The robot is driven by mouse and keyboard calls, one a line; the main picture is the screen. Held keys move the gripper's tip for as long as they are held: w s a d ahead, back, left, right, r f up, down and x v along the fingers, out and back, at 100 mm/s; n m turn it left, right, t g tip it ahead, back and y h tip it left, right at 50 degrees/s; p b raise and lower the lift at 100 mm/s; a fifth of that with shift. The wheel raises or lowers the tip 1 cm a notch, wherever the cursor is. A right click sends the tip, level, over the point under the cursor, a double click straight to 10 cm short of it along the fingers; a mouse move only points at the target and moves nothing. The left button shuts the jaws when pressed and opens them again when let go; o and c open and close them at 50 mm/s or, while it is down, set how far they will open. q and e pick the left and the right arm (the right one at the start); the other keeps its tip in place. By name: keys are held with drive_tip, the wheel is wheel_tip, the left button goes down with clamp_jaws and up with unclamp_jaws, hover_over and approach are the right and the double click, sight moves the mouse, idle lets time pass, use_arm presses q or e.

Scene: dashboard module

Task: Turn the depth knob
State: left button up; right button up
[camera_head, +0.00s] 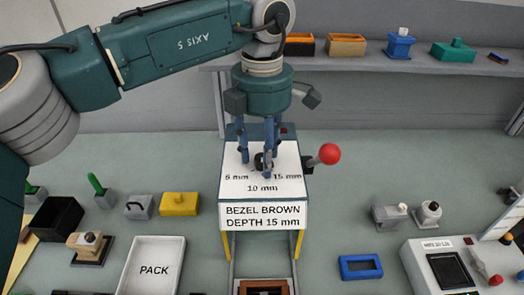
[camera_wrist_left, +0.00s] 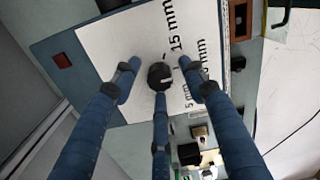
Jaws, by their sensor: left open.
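The black depth knob (camera_head: 259,161) sits on a white panel (camera_head: 235,187) marked 5 mm, 10 mm and 15 mm. The front label (camera_head: 262,215) reads "BEZEL BROWN DEPTH 15 mm". My left gripper (camera_head: 258,156) points down over the panel with its blue fingers spread around the knob. In the left wrist view the knob (camera_wrist_left: 160,76) lies between the open fingers (camera_wrist_left: 160,88). Gaps show to the two side fingers; I cannot tell whether the lower finger touches it. The fingers partly hide the knob in the head view, and its pointer direction is unclear. My right gripper is out of view.
A red-ball lever (camera_head: 328,154) sticks out right of the panel. Below it is a brown bezel piece (camera_head: 264,288). A white PACK tray (camera_head: 152,268), yellow block (camera_head: 179,203) and black bin (camera_head: 57,218) are left; a blue frame (camera_head: 361,267) is right. A shelf (camera_head: 360,66) runs behind.

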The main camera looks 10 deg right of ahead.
use_arm(q)
clamp_jaws()
drive_tip(key=shift+n, duration=0.3)
drive_tip(key=shift+w+n+b, duration=0.1)
drive_tip(key=shift+n+b, duration=0.8)
drive_tip(key=shift+n, duration=0.3)
drive_tip(key=n+b, duration=0.1)
drive_tip(key=n, duration=0.1)
drive_tip(key=shift+n, duration=0.4)
drive_tip(key=n+b, duration=0.1)
drive_tip(key=n, duration=0.2)
drive_tip(key=shift+n+b, duration=0.6)
drive_tip(key=shift+n, duration=1)
drive_tip(key=shift+r, duration=0.1)
